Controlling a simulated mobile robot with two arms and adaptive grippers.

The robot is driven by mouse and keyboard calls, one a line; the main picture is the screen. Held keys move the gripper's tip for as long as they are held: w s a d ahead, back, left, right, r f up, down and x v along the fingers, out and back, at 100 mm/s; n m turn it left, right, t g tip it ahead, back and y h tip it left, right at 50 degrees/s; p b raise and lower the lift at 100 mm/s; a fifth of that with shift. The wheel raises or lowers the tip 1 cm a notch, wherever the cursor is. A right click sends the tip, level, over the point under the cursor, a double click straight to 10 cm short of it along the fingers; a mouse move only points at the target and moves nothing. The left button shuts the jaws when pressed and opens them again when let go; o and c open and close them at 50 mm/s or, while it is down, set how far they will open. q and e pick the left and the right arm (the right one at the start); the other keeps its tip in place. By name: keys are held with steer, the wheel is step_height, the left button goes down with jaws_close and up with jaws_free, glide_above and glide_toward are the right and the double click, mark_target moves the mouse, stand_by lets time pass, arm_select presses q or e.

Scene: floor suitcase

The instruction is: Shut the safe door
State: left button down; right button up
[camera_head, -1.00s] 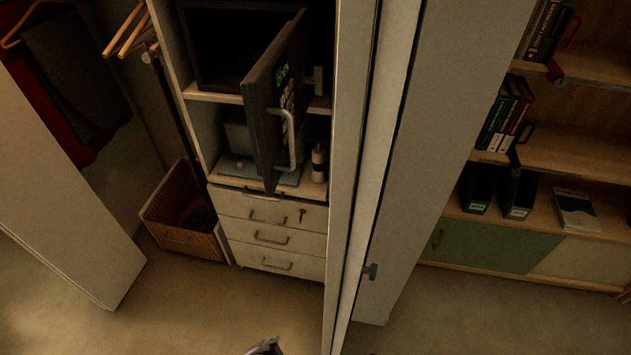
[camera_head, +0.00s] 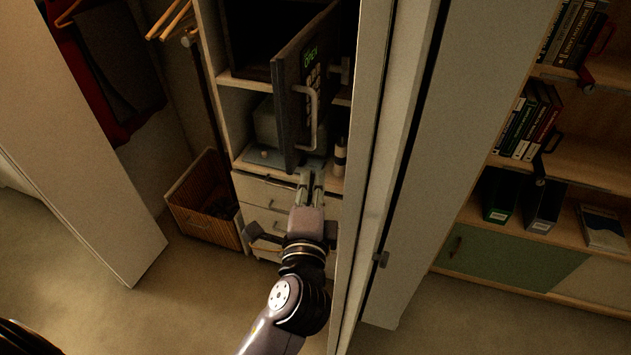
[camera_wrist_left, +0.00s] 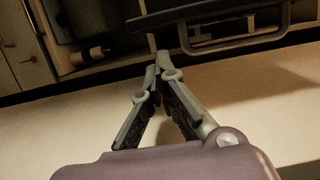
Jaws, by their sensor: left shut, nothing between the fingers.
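The safe (camera_head: 258,38) sits on an upper shelf of the cabinet, its dark inside showing. Its dark door (camera_head: 290,100) stands swung wide open toward me, with a green "OPEN" display, a keypad and a grey bar handle (camera_head: 314,122). My left gripper (camera_head: 312,178) is shut and empty, just below the door's lower edge and handle. In the left wrist view, the fingertips (camera_wrist_left: 157,62) meet, and the handle (camera_wrist_left: 240,42) shows above and right of them, apart from them. My right gripper is not in view.
White drawers (camera_head: 262,195) are below the safe, partly behind my left arm. A tall cabinet panel (camera_head: 362,180) stands close to the right of my arm. A wicker basket (camera_head: 205,205) is on the floor at left. A dark bottle (camera_head: 340,158) stands on the shelf under the safe.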

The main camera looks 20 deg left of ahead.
arm_select(q)
steer(key=p+x, duration=0.1)
steer(key=x, duration=0.6)
